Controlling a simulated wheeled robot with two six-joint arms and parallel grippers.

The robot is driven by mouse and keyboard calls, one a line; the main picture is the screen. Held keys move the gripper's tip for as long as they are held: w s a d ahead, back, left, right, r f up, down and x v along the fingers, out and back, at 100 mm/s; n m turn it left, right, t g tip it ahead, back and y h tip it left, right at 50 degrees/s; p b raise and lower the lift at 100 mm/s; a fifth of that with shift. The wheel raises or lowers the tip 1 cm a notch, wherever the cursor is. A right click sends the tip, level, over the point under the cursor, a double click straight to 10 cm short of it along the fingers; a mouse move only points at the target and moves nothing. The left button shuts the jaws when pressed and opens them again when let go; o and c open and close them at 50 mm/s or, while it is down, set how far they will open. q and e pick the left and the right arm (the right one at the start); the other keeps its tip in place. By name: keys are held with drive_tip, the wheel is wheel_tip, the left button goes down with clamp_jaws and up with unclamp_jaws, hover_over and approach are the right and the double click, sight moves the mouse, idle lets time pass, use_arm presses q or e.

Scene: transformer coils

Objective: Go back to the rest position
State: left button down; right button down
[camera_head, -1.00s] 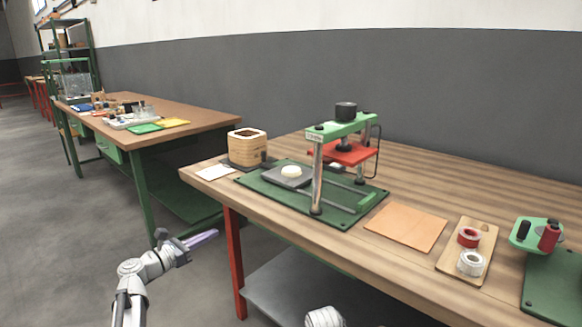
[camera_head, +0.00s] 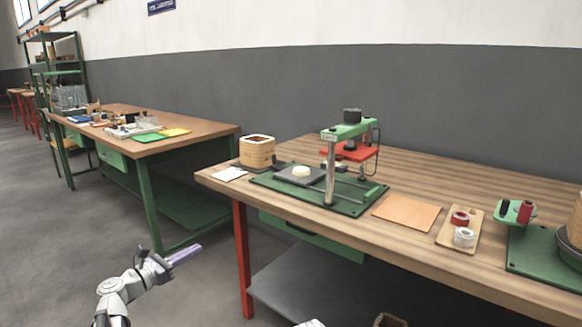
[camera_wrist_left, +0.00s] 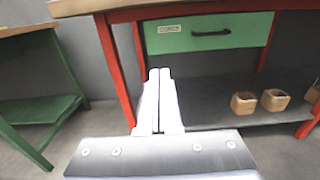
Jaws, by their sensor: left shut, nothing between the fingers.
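My left gripper (camera_head: 184,255) is low at the left in the head view, in front of the near workbench (camera_head: 285,203) and below its top. Its two fingers are together with nothing between them. The left wrist view shows the shut fingers (camera_wrist_left: 159,75) pointing toward the bench's red leg and green drawer (camera_wrist_left: 215,33), apart from both. A small white piece of my own body shows at the bottom edge of the head view; my right gripper is not visible there.
A second bench (camera_head: 180,135) stands at the left. The floor between is clear.

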use_arm(q)
drive_tip(key=s+d+r+m+g+y+p, duration=0.1)
drive_tip(key=s+d+r+m+g+p, duration=0.1)
drive_tip(key=s+d+m+g+p, duration=0.35)
drive_tip(key=s+d+r+m+g+y+p, duration=0.1)
drive_tip(key=s+d+r+m+g+p, duration=0.15)
drive_tip(key=d+m+p, duration=0.5)
drive_tip(key=s+d+r+m+g+y+p, duration=0.1)
drive_tip(key=s+d+m+g+p, duration=0.3)
drive_tip(key=d+p, duration=0.45)
drive_tip(key=s+r+m+g+y+p, duration=0.2)
drive_tip(key=s+r+m+y+p, duration=0.7)
drive_tip(key=s+r+m+p, duration=0.3)
drive_tip(key=s+m+p, duration=0.3)
drive_tip(key=p, duration=0.3)
drive_tip(key=shift+s+d+r, duration=0.35)
drive_tip(key=shift+r, duration=0.05)
